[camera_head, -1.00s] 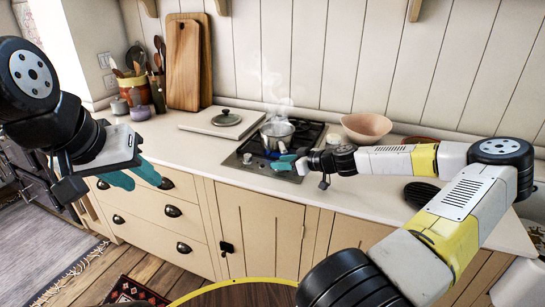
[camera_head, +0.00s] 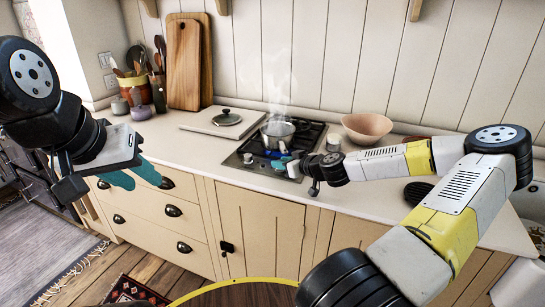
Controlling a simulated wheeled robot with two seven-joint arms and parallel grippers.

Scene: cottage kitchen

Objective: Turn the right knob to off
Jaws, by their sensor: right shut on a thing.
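The hob (camera_head: 256,166) is set in the worktop, with a steaming pot (camera_head: 277,133) on it. A small pale knob (camera_head: 248,158) shows at the left of its front edge. My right gripper (camera_head: 279,164) has teal fingers and reaches the hob's front right from the right. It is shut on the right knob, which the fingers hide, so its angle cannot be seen. My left gripper (camera_head: 134,177) is open and empty, in front of the drawers at the left, well away from the hob.
A beige bowl (camera_head: 367,127) and the pale kettle-like item (camera_head: 333,143) stand right of the hob. Utensil jars (camera_head: 131,93) and cutting boards (camera_head: 187,65) stand at the back left. The worktop before the drawers is clear.

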